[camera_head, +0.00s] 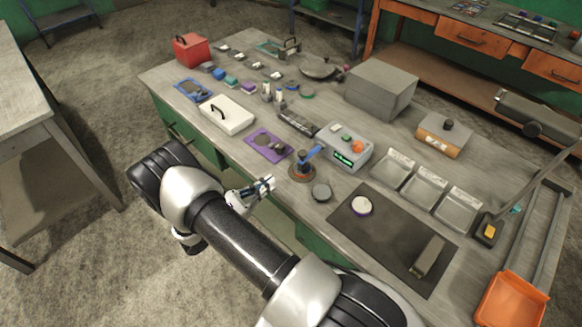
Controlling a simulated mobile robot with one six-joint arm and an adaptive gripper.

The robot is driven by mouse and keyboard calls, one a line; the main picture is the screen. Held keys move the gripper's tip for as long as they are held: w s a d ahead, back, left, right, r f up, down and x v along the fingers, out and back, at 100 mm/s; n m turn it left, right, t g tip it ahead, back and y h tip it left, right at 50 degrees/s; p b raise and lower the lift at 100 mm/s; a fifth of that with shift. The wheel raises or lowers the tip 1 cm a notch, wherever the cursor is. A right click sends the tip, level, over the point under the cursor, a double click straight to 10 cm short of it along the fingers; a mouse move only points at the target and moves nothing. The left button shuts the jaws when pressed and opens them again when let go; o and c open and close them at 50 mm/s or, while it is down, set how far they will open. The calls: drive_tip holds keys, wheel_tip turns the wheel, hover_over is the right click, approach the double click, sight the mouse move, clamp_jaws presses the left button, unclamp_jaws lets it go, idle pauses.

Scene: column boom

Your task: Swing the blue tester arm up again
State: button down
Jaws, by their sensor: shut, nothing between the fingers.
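The tester is a grey box (345,147) with a green display and coloured buttons, standing near the middle of the workbench. Its blue arm (312,154) reaches out from the box's left side, low and slanting down toward a round dark and copper-coloured piece (302,170) on the bench. Whether the arm touches that piece is hard to tell. My gripper (268,184) is shut and empty. It is at the bench's front edge, to the left of and nearer than the round piece, apart from the blue arm.
A grey disc (321,191) lies close to the round piece. A purple tray (268,145) and a white lidded box (226,115) stand to the left. A dark mat (393,240) with a white round item (361,206) lies to the right, beside clear bins (424,190).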

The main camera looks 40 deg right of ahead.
sight(298, 162)
drive_tip(key=shift+f+n+t, duration=0.3)
drive_tip(key=shift+f+t, duration=0.1)
drive_tip(key=shift+f, duration=0.1)
drive_tip(key=d, duration=0.3)
drive_tip(key=d+b, duration=0.1)
drive_tip(key=d, duration=0.2)
drive_tip(key=d+r, duration=0.1)
drive_tip(key=d, duration=0.3)
drive_tip(key=shift+r+y+p, duration=0.3)
drive_tip(key=shift+r+p, duration=0.2)
drive_tip(key=shift+r+y+p, duration=0.4)
drive_tip(key=shift+r+p, duration=0.1)
drive_tip(key=shift+p, duration=0.3)
